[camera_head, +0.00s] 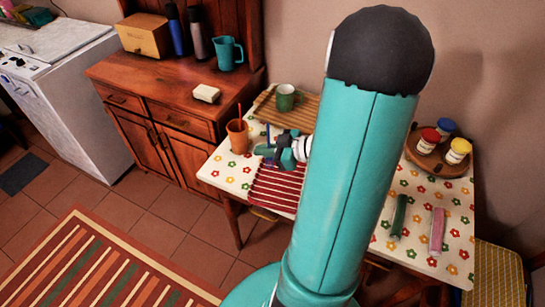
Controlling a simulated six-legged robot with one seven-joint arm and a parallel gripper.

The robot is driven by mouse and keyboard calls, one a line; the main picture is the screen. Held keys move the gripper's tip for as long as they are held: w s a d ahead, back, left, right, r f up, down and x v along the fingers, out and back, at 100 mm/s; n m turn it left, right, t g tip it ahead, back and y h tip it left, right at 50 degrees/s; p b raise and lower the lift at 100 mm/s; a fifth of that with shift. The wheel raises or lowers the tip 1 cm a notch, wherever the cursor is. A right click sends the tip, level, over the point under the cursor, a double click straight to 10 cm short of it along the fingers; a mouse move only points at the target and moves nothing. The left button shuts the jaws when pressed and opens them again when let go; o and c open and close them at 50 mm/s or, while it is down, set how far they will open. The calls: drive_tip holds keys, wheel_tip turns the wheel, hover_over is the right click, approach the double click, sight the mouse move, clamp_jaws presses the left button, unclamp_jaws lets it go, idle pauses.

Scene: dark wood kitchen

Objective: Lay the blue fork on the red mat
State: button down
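The red mat (272,193) with pale stripes lies on the flower-patterned table, partly hidden behind my arm. My gripper (268,151) is above the table at the mat's far edge, near the orange cup. A thin blue piece (268,132) shows upright just beyond my gripper; it may be the blue fork, but it is too small to be sure. I cannot tell whether my gripper holds it. The orange cup (237,137) stands left of my gripper with a red utensil (239,112) sticking up from it.
A green mug (287,98) is on a slatted wooden board (266,108) behind my gripper. A round wooden tray (425,161) with jars is at the right. A dark green item (398,216) and a pink item (437,230) lie nearer. A wooden cabinet (180,90) stands left.

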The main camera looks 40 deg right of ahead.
drive_tip(key=shift+w+d+f, duration=0.75)
drive_tip(key=shift+d+f, duration=0.25)
drive_tip(key=shift+f, duration=0.7)
drive_tip(key=shift+w+d+f, duration=0.7)
drive_tip(key=shift+d+f, duration=0.3)
drive_tip(key=shift+f, duration=0.65)
drive_tip(key=shift+w+d+f, duration=0.75)
drive_tip(key=shift+d+f, duration=0.25)
drive_tip(key=shift+f, duration=0.7)
drive_tip(key=shift+f, duration=0.15)
drive_tip(key=c, duration=2)
unclamp_jaws()
drive_tip(key=o, duration=0.3)
